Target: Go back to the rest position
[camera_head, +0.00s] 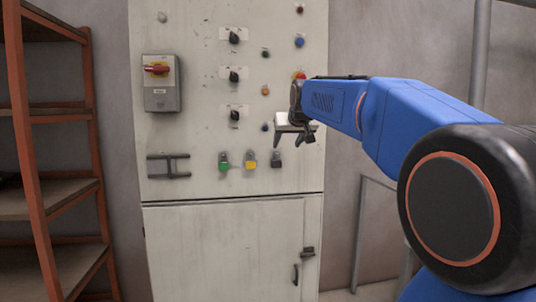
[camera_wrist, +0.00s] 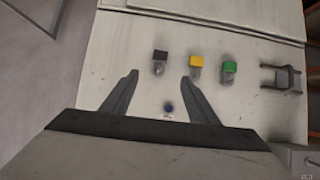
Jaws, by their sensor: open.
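My gripper (camera_head: 291,137) is at the end of my blue arm, in front of the right side of a pale control cabinet (camera_head: 190,125). In the wrist view my gripper (camera_wrist: 160,85) has its two dark fingers spread apart with nothing between them. Beyond the fingers the black padlock (camera_wrist: 160,58), yellow padlock (camera_wrist: 196,62) and green padlock (camera_wrist: 229,68) hang in a row on the panel. In the head view the black one (camera_head: 276,159) is just below and left of the fingers. A blue button (camera_wrist: 169,109) shows between the finger bases.
A grey switch box with a red handle (camera_head: 158,70) is at the panel's upper left. Several black knobs and coloured buttons stick out of the panel. An orange-framed shelf (camera_head: 50,205) stands at the left. A grey metal handle (camera_head: 168,166) is on the cabinet.

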